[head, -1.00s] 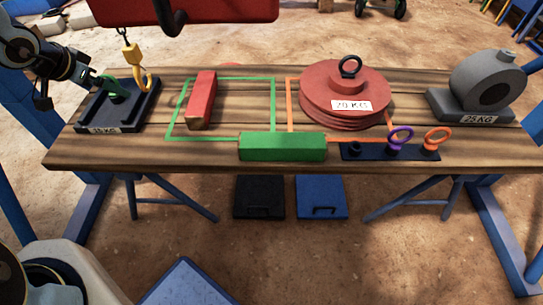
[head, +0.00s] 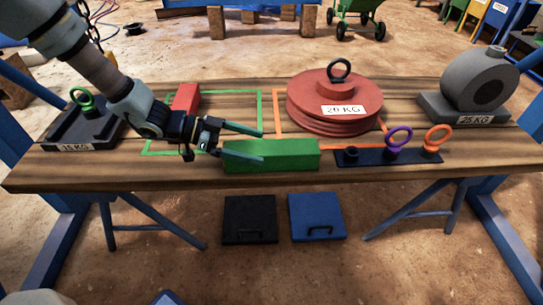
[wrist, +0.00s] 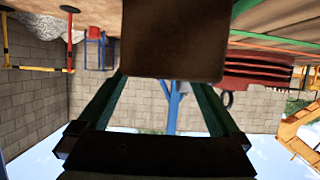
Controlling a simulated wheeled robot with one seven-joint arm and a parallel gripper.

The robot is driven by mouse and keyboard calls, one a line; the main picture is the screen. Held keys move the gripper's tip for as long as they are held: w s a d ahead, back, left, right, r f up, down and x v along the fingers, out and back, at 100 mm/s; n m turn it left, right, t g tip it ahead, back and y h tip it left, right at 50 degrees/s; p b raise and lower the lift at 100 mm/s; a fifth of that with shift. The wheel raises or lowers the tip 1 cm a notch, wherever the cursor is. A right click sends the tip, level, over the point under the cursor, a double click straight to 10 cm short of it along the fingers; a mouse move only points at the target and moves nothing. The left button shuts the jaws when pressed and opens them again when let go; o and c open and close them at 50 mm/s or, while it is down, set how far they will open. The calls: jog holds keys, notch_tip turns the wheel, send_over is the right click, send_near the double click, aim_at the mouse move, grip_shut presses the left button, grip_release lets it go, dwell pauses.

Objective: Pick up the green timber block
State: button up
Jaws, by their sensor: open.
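The green timber block (head: 285,157) lies lengthwise along the front edge of the wooden table in the head view. My gripper (head: 262,146) comes in from the left, its two long greenish fingers pointing right and spread apart. One finger lies beyond the block's left part in the picture; the other overlaps its left end. I cannot tell whether the fingers touch it or how high they are. In the wrist view my gripper (wrist: 160,95) shows both fingers apart, with a shadowed brown block face (wrist: 175,40) at top middle; I cannot tell which block.
A red block (head: 185,97) lies behind my wrist, by a green outline. A red 20 KG weight (head: 310,105) stands behind right. A dark strip with purple and orange rings (head: 390,155) lies right of the green block. A grey 25 KG weight (head: 480,80) stands far right.

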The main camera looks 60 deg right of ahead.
aim_at(266, 147)
jog(key=shift+x, duration=2.65)
jog(key=shift+w+d, duration=0.15)
grip_shut()
